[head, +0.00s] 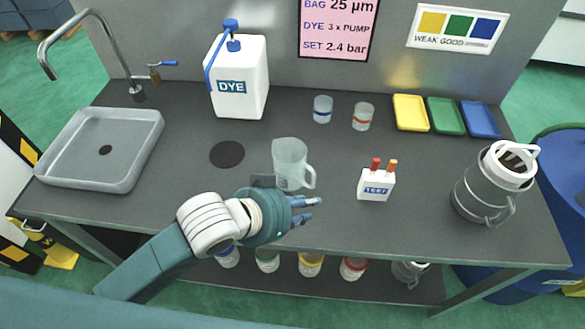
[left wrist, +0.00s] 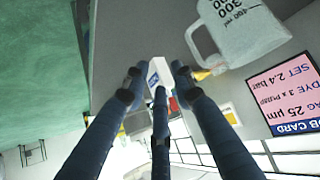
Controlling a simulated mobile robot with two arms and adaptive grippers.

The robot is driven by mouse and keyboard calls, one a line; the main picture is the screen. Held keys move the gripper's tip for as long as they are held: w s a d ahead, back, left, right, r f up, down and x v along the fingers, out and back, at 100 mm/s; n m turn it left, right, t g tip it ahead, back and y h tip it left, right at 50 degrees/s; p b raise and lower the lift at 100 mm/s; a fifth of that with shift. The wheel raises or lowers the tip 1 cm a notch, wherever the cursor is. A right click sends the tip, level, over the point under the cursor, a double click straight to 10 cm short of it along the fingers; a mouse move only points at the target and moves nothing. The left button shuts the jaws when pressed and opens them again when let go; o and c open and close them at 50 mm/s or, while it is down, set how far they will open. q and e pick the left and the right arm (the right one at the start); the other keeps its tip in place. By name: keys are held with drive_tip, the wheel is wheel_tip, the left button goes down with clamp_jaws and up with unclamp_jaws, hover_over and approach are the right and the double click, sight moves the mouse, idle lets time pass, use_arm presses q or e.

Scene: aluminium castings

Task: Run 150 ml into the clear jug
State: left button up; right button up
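The clear jug (head: 289,158) stands upright on the grey worktop, its handle toward the right; I see no liquid in it. In the left wrist view the jug (left wrist: 243,32) shows upside down, with black volume marks including 300 and 400. My left gripper (head: 314,208) is just in front of the jug's handle side, fingers pointing right. In the left wrist view its fingers (left wrist: 156,78) are spread with nothing held. The curved metal tap (head: 92,22) with a blue lever (head: 163,63) stands at the far left by the sink (head: 62,178). My right gripper is out of view.
A white DYE bottle (head: 252,95) stands at the back, with two small cups (head: 322,110) to its right. A white TEST box (head: 376,186) with red and orange sticks is right of the gripper. A dark disc (head: 227,154) lies left of the jug.

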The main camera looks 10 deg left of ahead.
use_arm(q)
drive_tip(key=w+d+r+m, duration=0.1)
drive_tip(key=w+m, duration=0.1)
approach(313, 182)
drive_tip(key=shift+n+g, duration=0.3)
drive_tip(key=shift+g, duration=0.1)
drive_tip(key=x, duration=0.4)
drive_tip(key=shift+w+d+f+p, duration=0.15)
drive_tip(key=shift+w+p, duration=0.25)
drive_tip(key=shift+w, duration=0.05)
drive_tip(key=p+x, duration=0.1)
drive_tip(key=x, duration=0.4)
drive_tip(key=shift+w+d+f, duration=0.1)
drive_tip(key=shift+d+f, duration=0.05)
drive_tip(key=shift+f, duration=0.05)
drive_tip(key=shift+w+d+f, duration=0.2)
drive_tip(key=shift+f, duration=0.05)
drive_tip(key=shift+s, duration=0.1)
drive_tip(key=shift+c, duration=0.7)
clamp_jaws()
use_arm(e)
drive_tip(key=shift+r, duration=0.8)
